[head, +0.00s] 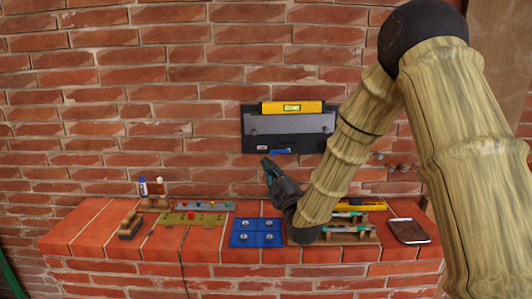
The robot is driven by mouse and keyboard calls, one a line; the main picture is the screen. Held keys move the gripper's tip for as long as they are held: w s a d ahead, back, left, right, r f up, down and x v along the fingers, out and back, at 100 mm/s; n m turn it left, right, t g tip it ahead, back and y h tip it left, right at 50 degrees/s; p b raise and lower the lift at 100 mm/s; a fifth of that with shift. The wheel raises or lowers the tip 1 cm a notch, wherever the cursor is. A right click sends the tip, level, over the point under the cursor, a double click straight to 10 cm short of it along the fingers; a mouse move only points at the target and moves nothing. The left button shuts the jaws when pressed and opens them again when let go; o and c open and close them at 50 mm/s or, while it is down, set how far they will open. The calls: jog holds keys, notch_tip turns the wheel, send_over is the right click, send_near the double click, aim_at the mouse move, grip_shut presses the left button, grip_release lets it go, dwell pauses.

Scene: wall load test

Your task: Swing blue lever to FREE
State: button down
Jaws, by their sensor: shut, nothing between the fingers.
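A dark panel (252,125) with a grey plate (290,124) is on the brick wall, and a yellow spirit level (292,107) lies along its top edge. The blue lever (283,152) shows as a small blue piece at the panel's lower edge, lying about level. A small pale label (262,148) is just left of it, too small to read. My gripper (267,168) is shut and empty, pointing up and left, in the picture just below and left of the lever. I cannot tell whether it touches the panel.
My arm hides part of the right side. The wall left of the panel is clear.

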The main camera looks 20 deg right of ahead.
aim_at(281, 152)
jog(key=p+x, duration=0.3)
jog(key=x, duration=0.7)
jog(key=d+f+p, duration=0.1)
jog(key=d+f, duration=0.1)
jog(key=d, duration=0.1)
jog(key=shift+s+f, duration=0.1)
jog(key=shift+f, duration=0.2)
jog(key=shift+d+f, duration=0.1)
